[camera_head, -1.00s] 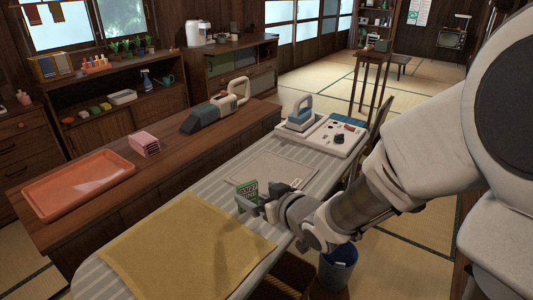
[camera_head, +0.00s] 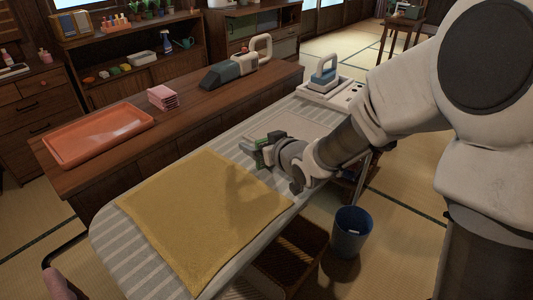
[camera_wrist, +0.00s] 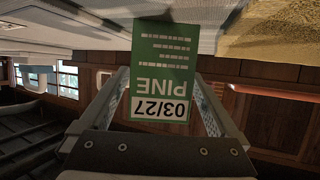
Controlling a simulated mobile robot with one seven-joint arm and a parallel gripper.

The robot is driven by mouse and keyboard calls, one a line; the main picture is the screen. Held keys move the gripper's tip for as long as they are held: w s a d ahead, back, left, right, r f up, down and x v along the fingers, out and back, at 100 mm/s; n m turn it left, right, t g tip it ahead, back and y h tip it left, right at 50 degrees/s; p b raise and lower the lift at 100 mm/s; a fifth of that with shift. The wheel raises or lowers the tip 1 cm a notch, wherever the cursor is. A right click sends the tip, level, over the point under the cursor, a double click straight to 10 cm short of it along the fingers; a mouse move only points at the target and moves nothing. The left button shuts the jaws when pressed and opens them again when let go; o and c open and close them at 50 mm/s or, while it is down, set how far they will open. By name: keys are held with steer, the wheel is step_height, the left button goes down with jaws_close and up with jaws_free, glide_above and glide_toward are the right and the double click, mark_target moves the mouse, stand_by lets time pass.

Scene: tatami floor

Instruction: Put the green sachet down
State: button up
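The green sachet (camera_wrist: 162,70) is held between the two fingers of my gripper (camera_wrist: 160,95) in the wrist view. In the head view my gripper (camera_head: 262,152) is over the striped ironing board (camera_head: 150,248), near the far edge of the yellow cloth (camera_head: 200,215). There the sachet (camera_head: 261,158) shows only as a small green patch, mostly hidden by the gripper. I cannot tell from the head view whether the sachet touches the board.
An iron (camera_head: 323,75) stands at the board's far end. A wooden counter (camera_head: 200,100) beside the board holds an orange tray (camera_head: 100,135), pink cloths (camera_head: 163,98) and a handheld vacuum (camera_head: 235,70). A blue bin (camera_head: 350,232) and a basket (camera_head: 290,255) are below.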

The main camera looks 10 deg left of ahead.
steer(key=c, duration=1.3)
